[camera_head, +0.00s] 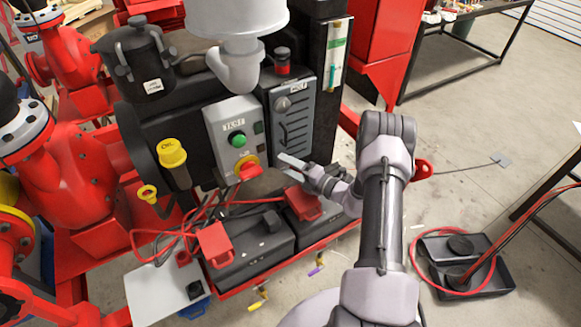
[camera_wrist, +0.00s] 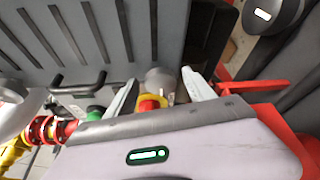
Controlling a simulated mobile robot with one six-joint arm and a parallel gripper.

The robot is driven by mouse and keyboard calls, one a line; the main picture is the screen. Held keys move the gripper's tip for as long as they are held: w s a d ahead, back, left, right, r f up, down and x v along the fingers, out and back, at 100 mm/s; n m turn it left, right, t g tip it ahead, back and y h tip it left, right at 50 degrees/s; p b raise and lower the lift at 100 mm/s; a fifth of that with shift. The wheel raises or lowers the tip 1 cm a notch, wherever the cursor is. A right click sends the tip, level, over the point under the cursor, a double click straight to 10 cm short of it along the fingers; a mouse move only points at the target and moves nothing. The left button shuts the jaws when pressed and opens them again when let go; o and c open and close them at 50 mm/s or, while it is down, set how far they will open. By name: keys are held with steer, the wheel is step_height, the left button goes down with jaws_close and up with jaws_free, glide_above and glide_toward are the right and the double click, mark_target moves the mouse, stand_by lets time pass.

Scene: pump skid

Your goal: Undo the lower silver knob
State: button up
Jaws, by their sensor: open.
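The grey louvred cover (camera_head: 295,122) has a silver knob (camera_head: 283,103) near its top, in the head view. The lower silver knob does not show clearly there; my gripper (camera_head: 298,166) is in front of the cover's lower end. In the wrist view, a short silver cylinder (camera_wrist: 160,78), which looks like the lower knob, sits at the edge of the louvred cover (camera_wrist: 85,35). It appears between the two fingers of my gripper (camera_wrist: 160,79). The fingers are apart, with gaps visible on both sides. I cannot tell whether either touches it.
The control box (camera_head: 232,140) with a green button and a red-and-yellow stop knob (camera_head: 247,168) stands just left of my gripper. A black handle (camera_wrist: 80,82) is on the cover. Black batteries (camera_head: 250,252) and red cables lie below. Open floor (camera_head: 465,130) is at right.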

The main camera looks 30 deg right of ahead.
steer(key=p+v, duration=0.2)
steer(key=v, duration=1.5)
steer(key=shift+s, duration=0.2)
